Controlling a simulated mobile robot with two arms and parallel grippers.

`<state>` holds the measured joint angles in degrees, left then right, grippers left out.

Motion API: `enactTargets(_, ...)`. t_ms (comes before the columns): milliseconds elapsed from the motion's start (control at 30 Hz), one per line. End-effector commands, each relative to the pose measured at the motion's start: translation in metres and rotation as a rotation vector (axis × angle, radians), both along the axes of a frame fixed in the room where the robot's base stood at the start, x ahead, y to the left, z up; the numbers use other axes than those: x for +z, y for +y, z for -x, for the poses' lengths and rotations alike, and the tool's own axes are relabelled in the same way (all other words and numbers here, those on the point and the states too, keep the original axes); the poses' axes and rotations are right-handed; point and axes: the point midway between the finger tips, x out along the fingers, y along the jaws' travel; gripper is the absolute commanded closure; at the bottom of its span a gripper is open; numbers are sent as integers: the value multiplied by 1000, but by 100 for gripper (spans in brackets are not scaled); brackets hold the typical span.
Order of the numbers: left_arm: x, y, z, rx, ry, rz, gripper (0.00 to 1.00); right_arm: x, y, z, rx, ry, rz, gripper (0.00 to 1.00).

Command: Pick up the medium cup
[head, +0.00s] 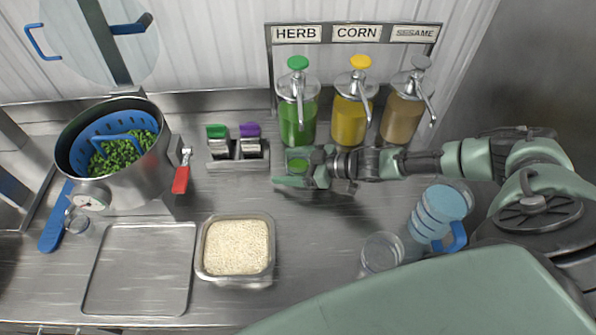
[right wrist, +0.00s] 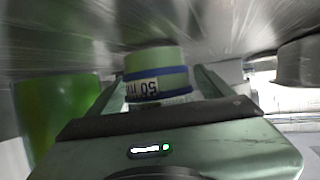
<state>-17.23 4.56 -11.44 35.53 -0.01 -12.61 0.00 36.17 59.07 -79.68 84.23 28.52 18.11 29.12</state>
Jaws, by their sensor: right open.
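In the head view this cup (head: 298,164) stands in front of the green pump bottle, partly hidden by my right gripper. My right gripper (head: 291,169) is open, with its fingers on either side of the cup. It also shows in the right wrist view (right wrist: 158,88). I cannot tell whether the fingers touch the cup. A clear cup (head: 381,252) stands at the front right. My left gripper is not in view.
Green, yellow and tan pump bottles (head: 298,120) stand behind my right gripper. A two-part holder (head: 239,162), a rice tub (head: 236,277), a pot (head: 146,183), an empty tray (head: 140,270) and a blue-handled jug (head: 440,212) share the counter. Bare counter lies right of the tub.

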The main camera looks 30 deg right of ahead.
Motion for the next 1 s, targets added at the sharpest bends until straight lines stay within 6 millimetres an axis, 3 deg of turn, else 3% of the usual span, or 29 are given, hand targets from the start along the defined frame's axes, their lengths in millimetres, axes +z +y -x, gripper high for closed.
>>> enactTargets(200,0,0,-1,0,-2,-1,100,0,0,0,0,1,0,19)
enactTargets(467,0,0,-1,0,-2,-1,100,0,0,0,0,1,0,90)
enactTargets(967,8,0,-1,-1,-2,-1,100,6,3,0,-1,1,-1,91)
enactTargets(1000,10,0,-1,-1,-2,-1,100,8,4,0,-1,1,-1,100)
